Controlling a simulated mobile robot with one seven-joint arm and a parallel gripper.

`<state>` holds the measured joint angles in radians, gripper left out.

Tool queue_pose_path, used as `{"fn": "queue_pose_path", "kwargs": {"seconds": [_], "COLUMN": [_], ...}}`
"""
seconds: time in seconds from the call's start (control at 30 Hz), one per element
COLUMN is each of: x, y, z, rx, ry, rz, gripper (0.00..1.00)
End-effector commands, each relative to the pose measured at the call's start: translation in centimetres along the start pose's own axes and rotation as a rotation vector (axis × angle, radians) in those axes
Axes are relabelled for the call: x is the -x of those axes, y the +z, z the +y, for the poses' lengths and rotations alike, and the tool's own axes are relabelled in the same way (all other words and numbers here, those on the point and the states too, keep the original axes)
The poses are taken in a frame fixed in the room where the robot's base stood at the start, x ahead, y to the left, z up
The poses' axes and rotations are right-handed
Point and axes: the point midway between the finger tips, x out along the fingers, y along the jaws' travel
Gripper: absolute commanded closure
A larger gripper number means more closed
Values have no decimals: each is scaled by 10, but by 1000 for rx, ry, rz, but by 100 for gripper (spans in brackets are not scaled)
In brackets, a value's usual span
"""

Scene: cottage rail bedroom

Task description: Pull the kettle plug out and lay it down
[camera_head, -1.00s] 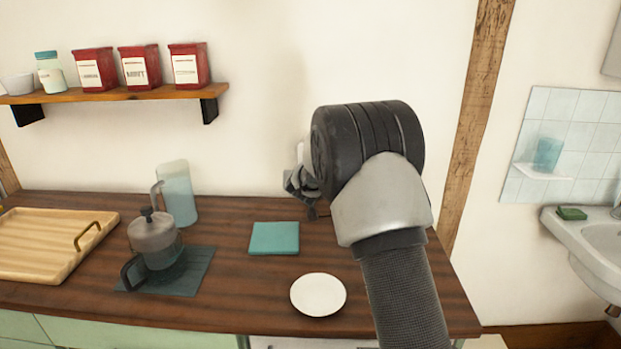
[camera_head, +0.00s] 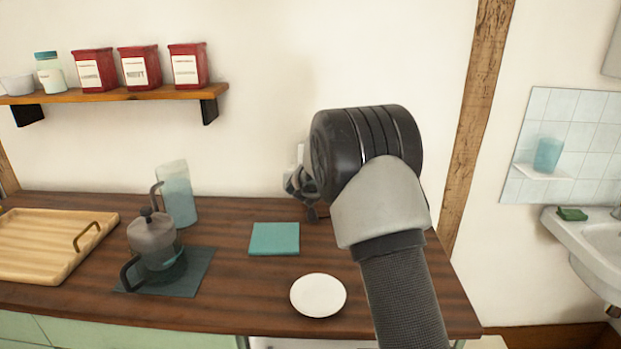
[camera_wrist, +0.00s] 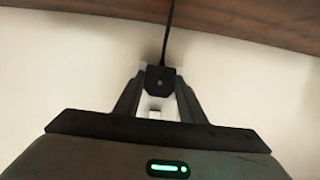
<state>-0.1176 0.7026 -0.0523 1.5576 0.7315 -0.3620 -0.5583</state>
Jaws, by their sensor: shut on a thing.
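The black kettle plug (camera_wrist: 160,79) shows in the wrist view, with its dark cord running up toward the wooden counter. My gripper (camera_wrist: 160,84) has its two fingers closed on the sides of the plug. A pale piece, apparently the wall socket, shows behind and between the fingers; I cannot tell whether the plug's pins are still in it. In the head view my gripper (camera_head: 302,185) is at the wall just above the counter's back, largely hidden by my wrist. A white sliver of the socket (camera_head: 300,153) shows above it. I cannot make out the kettle.
The counter (camera_head: 225,290) holds a teal square mat (camera_head: 274,238), a white plate (camera_head: 318,295), a glass press (camera_head: 155,240), a pitcher (camera_head: 177,194) and a wooden tray (camera_head: 45,240). A shelf (camera_head: 120,95) is above left. Bare counter lies between mat and plate.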

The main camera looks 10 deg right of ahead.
Motion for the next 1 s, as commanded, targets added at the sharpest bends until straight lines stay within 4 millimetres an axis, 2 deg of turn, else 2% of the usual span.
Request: {"fn": "queue_pose_path", "kwargs": {"seconds": [1.0], "x": [38], "y": [16], "z": [0], "rx": [1], "ry": [0], "rz": [1], "gripper": [85]}}
